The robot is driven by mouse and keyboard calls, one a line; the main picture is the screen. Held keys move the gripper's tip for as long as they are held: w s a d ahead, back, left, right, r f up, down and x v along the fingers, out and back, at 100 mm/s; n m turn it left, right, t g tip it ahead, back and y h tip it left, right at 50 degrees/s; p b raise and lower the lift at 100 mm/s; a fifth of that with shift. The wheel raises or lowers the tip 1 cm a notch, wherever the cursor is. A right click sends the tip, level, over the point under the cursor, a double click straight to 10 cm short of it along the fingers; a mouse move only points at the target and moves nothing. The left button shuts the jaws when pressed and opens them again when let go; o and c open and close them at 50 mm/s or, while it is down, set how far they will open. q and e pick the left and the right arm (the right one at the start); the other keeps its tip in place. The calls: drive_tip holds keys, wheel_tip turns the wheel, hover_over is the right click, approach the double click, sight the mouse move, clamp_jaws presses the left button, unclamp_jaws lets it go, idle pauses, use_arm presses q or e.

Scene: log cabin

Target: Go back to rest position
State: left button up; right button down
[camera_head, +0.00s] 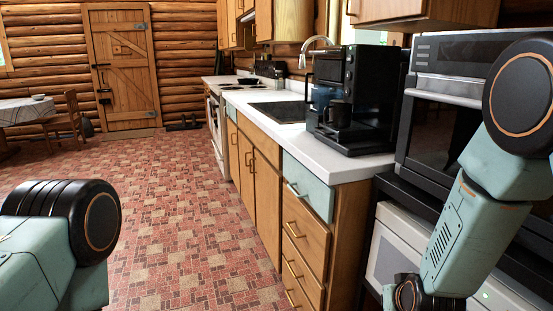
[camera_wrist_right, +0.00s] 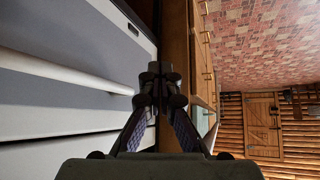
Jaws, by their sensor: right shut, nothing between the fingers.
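My right gripper (camera_wrist_right: 160,92) shows in the right wrist view with its two fingertips together and nothing between them. It is in front of the wooden cabinet side, close to the grey and white appliance front (camera_wrist_right: 60,100). In the head view my right arm comes down at the right edge, in front of the ovens, and its gripper is out of the frame. Part of my left arm shows at the lower left of the head view. My left gripper is not in view.
A white counter (camera_head: 345,166) holds a black coffee machine (camera_head: 365,95). A silver oven (camera_head: 440,130) and a white appliance (camera_head: 400,245) stand close to my right arm. The tiled floor (camera_head: 180,215) is clear toward the wooden door (camera_head: 122,75). A table (camera_head: 25,110) stands far left.

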drive_tip(key=s+f+g, duration=0.2)
drive_tip(key=s+f, duration=0.2)
drive_tip(key=s, duration=0.8)
drive_tip(key=s+a+f+g, duration=0.1)
drive_tip(key=s+f+g, duration=0.2)
drive_tip(key=s, duration=0.9)
drive_tip(key=s+a+f+g+y, duration=0.1)
drive_tip(key=s+f+g, duration=0.2)
drive_tip(key=s+f, duration=0.4)
drive_tip(key=s, duration=0.5)
drive_tip(key=shift+f+n+p, duration=0.25)
drive_tip(key=shift+n+p, duration=0.15)
